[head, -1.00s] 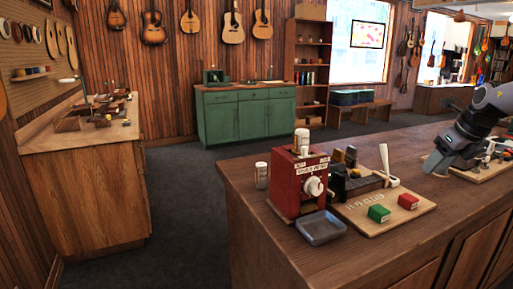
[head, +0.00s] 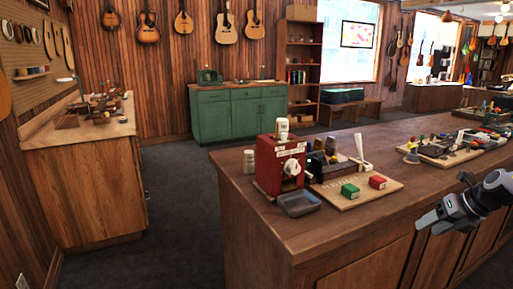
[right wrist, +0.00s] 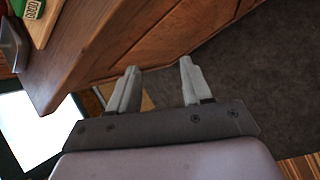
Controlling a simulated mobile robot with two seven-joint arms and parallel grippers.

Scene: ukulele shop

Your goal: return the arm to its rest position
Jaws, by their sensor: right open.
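My right gripper (head: 430,222) is in front of the wooden counter (head: 235,215) at the right of the head view, below the level of its top. In the right wrist view its two grey fingers (right wrist: 157,85) are apart with nothing between them. The counter's side and the dark floor show beyond the fingers. My left gripper is not in view.
On the counter stand a red box machine (head: 268,168), a grey-blue tray (head: 299,203), a board (head: 347,199) with a green block (head: 350,191) and a red block (head: 377,182). A wooden bench (head: 95,185) stands left. The floor (head: 178,200) between is clear.

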